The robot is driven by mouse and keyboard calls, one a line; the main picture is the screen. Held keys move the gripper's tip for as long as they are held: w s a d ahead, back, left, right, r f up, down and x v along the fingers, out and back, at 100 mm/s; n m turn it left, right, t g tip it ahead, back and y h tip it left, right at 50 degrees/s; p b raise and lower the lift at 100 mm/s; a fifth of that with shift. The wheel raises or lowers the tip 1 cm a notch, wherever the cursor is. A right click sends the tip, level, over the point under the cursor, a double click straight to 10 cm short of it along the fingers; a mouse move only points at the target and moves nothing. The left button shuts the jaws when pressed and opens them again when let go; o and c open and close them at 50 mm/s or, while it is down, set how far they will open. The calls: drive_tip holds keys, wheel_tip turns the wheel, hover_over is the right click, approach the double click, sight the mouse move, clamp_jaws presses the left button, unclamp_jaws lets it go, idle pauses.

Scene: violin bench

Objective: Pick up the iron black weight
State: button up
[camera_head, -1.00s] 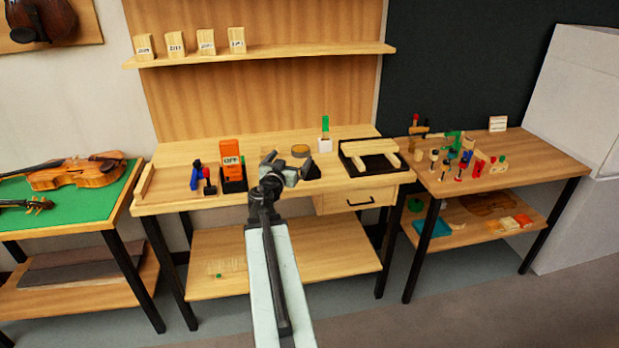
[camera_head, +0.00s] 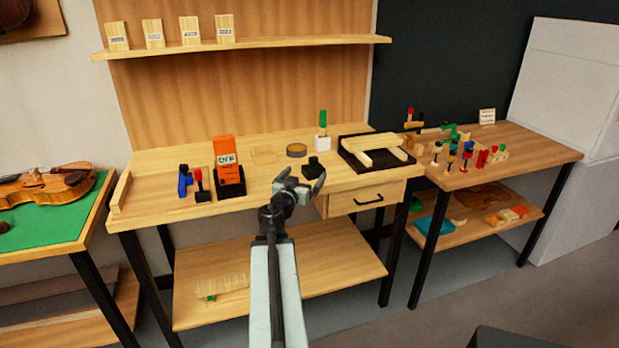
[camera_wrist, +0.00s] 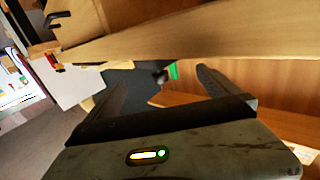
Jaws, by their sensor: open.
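The iron black weight (camera_head: 314,169), a small dark block with a knob on top, stands on the middle bench top near its front, right of the round tan-lidded tin. My gripper (camera_head: 299,186) is open and empty. In the head view it appears just below and in front of the weight, apart from it. In the wrist view, the two dark jaws of my gripper (camera_wrist: 155,85) are spread wide with nothing between them. A small dark knobbed shape shows beyond the jaws there, beside a green piece; I cannot tell for sure that it is the weight.
An orange box in a black holder (camera_head: 228,168) stands left on the bench, beside red and blue tools. A black tray (camera_head: 352,160) with a wooden frame lies right. The bench's front edge is close to my gripper.

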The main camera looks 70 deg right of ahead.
sight(313, 166)
drive_tip(key=shift+s+d, duration=0.2)
drive_tip(key=shift+d, duration=1.3)
drive_tip(key=d, duration=0.5)
drive_tip(key=shift+d+f, duration=0.1)
drive_tip(key=c, duration=2)
wheel_tip(313, 166, up, 10)
drive_tip(key=p, duration=1)
